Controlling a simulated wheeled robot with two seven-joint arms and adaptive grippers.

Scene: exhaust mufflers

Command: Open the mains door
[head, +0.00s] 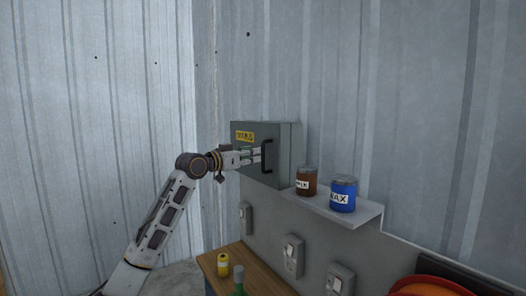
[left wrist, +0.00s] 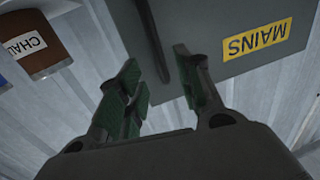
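The mains box (head: 286,138) is a grey metal cabinet on the wall, and its door looks shut. The door carries a yellow MAINS label (head: 244,136) and a black upright bar handle (head: 267,157). My left gripper (head: 257,155) is in front of the door at the handle. In the left wrist view, my left gripper (left wrist: 157,65) is open, with the handle (left wrist: 151,38) showing between its green-padded fingers. I cannot tell whether a finger touches the handle. The label (left wrist: 257,40) appears upside down there. My right gripper is not in view.
A grey shelf (head: 362,213) right of the box holds a brown jar (head: 306,182) and a blue WAX jar (head: 342,194). Switches (head: 293,256) are on the wall below.

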